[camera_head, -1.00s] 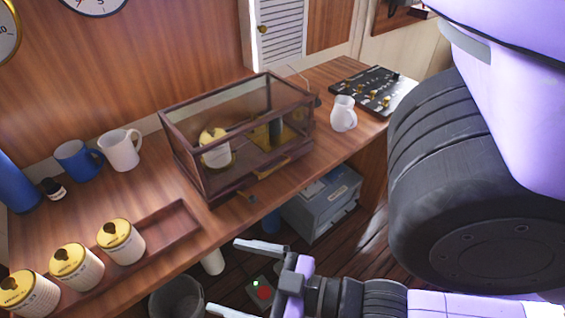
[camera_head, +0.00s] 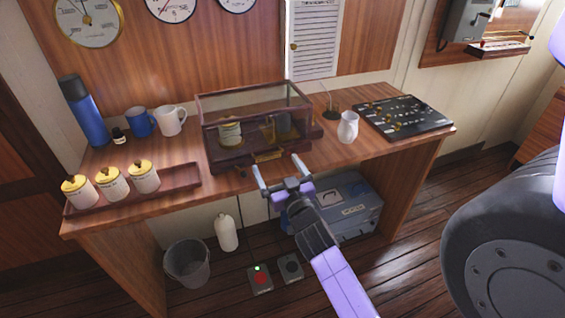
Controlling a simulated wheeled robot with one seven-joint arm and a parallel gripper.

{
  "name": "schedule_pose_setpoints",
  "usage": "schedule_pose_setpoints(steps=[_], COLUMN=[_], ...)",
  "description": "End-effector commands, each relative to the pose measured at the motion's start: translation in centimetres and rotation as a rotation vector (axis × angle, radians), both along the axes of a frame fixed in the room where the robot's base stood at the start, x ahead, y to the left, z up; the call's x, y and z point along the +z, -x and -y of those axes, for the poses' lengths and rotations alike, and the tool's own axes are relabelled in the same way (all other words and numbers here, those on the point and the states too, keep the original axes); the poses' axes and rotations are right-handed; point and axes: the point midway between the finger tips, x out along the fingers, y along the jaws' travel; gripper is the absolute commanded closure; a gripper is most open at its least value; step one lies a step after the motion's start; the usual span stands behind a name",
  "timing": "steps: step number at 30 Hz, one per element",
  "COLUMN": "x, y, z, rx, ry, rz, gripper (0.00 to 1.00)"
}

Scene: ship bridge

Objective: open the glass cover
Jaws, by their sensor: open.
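The glass cover (camera_head: 255,101) is a clear box with a dark wooden frame, standing shut on the wooden desk. A brass piece (camera_head: 267,156) shows at the lower front of its frame. Inside it are a white canister with a yellow lid (camera_head: 229,132) and a dark cylinder (camera_head: 284,124) near a brass-coloured part. My gripper (camera_head: 280,176) is open and empty, in front of the case's front right part, near the desk's front edge. I cannot tell whether it touches the case.
Several lidded canisters stand on a wooden tray (camera_head: 187,183) at left. Below are a grey-blue box (camera_head: 352,208), a bucket (camera_head: 187,262) and a white bottle (camera_head: 227,232).

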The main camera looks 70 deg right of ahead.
Motion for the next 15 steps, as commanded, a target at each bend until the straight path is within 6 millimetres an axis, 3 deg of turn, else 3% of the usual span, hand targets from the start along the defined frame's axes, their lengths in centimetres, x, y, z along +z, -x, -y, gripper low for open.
schedule_pose_setpoints(steps=[8, 15], x=[-0.8, -0.5], y=[-0.2, -2.5], z=[0.6, 3.2], rx=[-0.010, -0.009], ry=[-0.045, -0.044], rz=[0.013, 0.015], gripper=[0.03, 0.03])
